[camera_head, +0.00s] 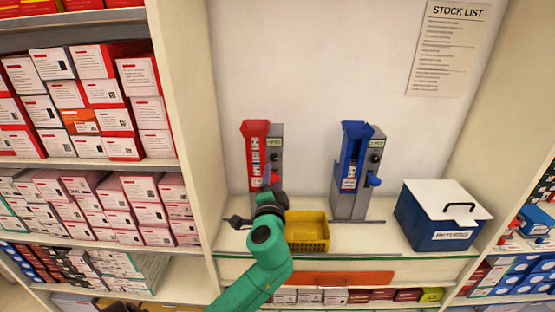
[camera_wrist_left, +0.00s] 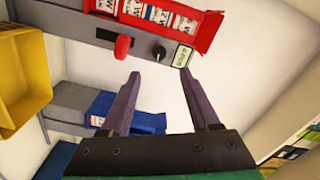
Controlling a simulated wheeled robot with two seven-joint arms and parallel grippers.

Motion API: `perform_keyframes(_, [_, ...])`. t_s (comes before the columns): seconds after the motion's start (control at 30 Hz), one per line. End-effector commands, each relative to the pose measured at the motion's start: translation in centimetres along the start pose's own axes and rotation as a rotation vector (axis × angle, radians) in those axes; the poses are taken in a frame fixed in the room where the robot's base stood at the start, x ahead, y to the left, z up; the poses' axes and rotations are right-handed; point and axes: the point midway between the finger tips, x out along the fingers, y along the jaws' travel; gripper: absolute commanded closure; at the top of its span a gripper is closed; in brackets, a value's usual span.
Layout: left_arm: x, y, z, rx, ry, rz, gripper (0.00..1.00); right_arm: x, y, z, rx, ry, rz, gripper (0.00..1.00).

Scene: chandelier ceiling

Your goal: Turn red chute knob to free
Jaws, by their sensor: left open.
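The red chute (camera_head: 256,148) stands upright on the counter, fixed to a grey body. Its black round knob (camera_head: 274,157) sits below a small pale label, with a red lever lower down. In the left wrist view the red chute (camera_wrist_left: 205,25) lies sideways across the top, with the black knob (camera_wrist_left: 158,52) and the red lever (camera_wrist_left: 123,47) below it. My left gripper (camera_wrist_left: 160,73) is open and empty, its fingertips pointing toward the knob, which shows between them with a visible gap. In the head view its fingers are mostly hidden by the wrist. My right gripper is not in view.
A yellow bin (camera_head: 307,232) stands right beside my left forearm. A blue chute (camera_head: 352,160) with its own knob and blue lever stands to the right, then a blue box with a white lid (camera_head: 440,213). Shelves of boxes flank both sides.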

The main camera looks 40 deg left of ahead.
Motion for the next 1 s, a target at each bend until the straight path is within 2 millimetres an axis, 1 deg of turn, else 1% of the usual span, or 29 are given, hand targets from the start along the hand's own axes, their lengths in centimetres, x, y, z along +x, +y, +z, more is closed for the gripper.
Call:
perform_keyframes(0.03, [1.5,-0.6,-0.1,0.002,-0.002,-0.003,0.38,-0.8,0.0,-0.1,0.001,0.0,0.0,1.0])
perform_keyframes(0.1, [3.4,-0.6,-0.1,0.001,-0.002,-0.003,0.38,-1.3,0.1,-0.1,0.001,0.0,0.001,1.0])
perform_keyframes(0.2, [6.0,-0.4,-0.1,0.001,-0.002,-0.002,0.38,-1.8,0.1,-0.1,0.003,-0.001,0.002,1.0])
perform_keyframes(0.3, [8.0,-0.2,0.0,-0.001,-0.002,0.0,0.38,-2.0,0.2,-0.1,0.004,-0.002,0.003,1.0])
perform_keyframes(0.43, [9.3,-0.1,0.1,-0.002,-0.002,0.001,0.38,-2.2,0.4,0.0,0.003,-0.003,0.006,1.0])
perform_keyframes(0.67, [9.5,0.1,0.1,-0.003,-0.001,0.003,0.38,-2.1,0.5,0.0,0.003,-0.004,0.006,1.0])
perform_keyframes(0.7, [9.5,0.1,0.1,-0.003,-0.001,0.003,0.42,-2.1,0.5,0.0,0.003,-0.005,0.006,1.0])
perform_keyframes(0.77, [9.5,0.1,0.1,-0.003,-0.001,0.003,0.65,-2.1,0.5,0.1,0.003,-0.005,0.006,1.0])
perform_keyframes(0.8, [9.5,0.1,0.1,-0.003,-0.001,0.003,0.8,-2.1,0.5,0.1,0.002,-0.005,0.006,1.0])
perform_keyframes(0.83, [9.5,0.1,0.1,-0.003,-0.001,0.003,0.91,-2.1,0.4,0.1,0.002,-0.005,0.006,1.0])
perform_keyframes(0.87, [9.5,0.1,0.1,-0.003,-0.001,0.003,1.0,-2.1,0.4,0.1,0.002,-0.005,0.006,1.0])
perform_keyframes(1.0, [9.5,0.1,0.1,-0.003,-0.001,0.003,1.0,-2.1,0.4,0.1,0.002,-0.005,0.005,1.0])
